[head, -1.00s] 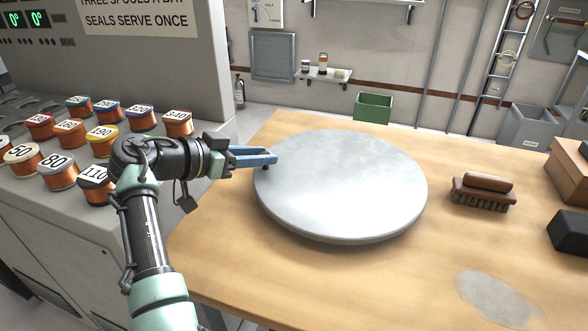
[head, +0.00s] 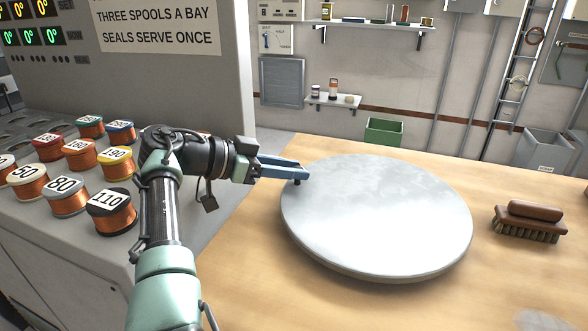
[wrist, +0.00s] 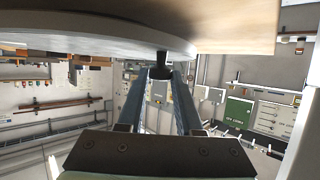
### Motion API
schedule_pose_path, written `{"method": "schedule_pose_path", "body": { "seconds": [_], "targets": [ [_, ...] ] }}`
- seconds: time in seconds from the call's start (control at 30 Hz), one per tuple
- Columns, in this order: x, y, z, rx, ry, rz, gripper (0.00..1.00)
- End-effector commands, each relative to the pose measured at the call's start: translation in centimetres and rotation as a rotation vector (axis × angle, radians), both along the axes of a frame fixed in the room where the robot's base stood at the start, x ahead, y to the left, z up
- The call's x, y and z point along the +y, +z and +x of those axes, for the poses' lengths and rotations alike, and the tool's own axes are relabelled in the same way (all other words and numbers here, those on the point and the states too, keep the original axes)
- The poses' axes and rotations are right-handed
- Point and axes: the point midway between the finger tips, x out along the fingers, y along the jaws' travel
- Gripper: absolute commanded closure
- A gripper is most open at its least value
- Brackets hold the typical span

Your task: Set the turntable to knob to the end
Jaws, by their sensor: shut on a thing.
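The turntable (head: 380,215) is a large round pale grey disc on the wooden bench. A small dark knob (head: 298,181) shows at its left rim, by my fingertips. My gripper (head: 301,172) reaches in from the left with blue fingers at the disc's left edge. The fingers are shut on the knob.
A brown brush (head: 528,220) lies on the bench (head: 495,275) to the right of the turntable. Numbered copper spools (head: 110,210) stand on the grey console at left, close to my arm. A green bin (head: 384,131) is behind the bench.

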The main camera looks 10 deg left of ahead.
Motion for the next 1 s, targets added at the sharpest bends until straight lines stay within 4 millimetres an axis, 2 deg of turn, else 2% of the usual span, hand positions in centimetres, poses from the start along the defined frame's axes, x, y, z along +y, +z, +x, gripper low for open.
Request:
{"method": "schedule_pose_path", "body": {
  "seconds": [0.2,0.23,0.37,0.4,0.73,0.87,1.0],
  "targets": [
    [-0.1,-0.1,0.0,0.004,-0.004,-0.001,1.0],
    [-0.1,-0.1,0.0,0.004,-0.004,-0.001,0.62],
    [-0.1,-0.1,0.0,0.003,-0.003,0.0,0.39],
    [-0.1,-0.1,0.0,0.003,-0.002,0.0,0.36],
    [-0.1,0.5,0.0,0.0,-0.001,0.001,0.36],
    [-0.1,2.4,0.0,-0.003,-0.001,0.003,0.36],
    [-0.1,5.2,0.0,-0.002,-0.002,0.001,0.36]
  ]
}}
